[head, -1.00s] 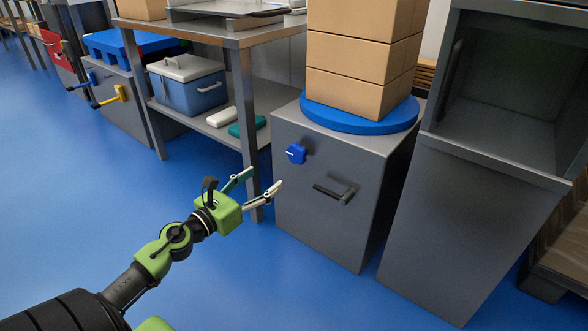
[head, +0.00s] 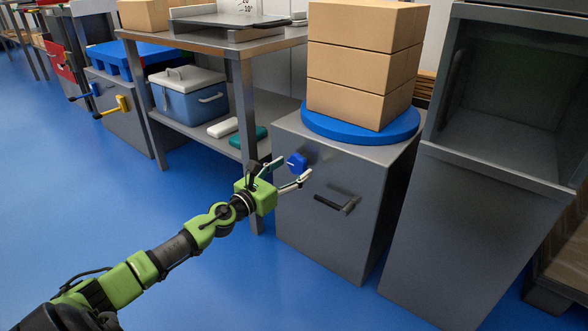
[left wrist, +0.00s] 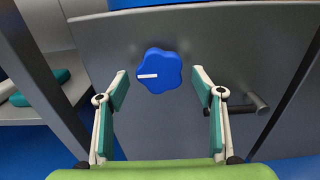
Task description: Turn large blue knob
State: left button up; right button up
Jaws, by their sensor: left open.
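The large blue knob (head: 297,161) sits on the front of a grey cabinet (head: 325,240), near its upper left. In the left wrist view the knob (left wrist: 159,71) is lobed, with a white mark pointing left. My left gripper (head: 289,174) is open and faces the knob. In the left wrist view its two fingers (left wrist: 160,88) stand left and right of the knob's lower part, with gaps on both sides. The knob is ahead of the fingertips and nothing is held. My right gripper is not in view.
A black handle (head: 335,203) sticks out of the cabinet right of the knob. A blue round plate (head: 345,134) with stacked boxes (head: 360,60) is on top. A steel table (head: 250,130) stands to the left, and an open grey bin (head: 470,210) to the right.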

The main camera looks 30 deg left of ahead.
pick_arm(q)
jog(key=shift+w+d, duration=0.1)
jog(key=shift+w, duration=0.65)
jog(key=c, duration=1.1)
jog(key=shift+n, duration=0.5)
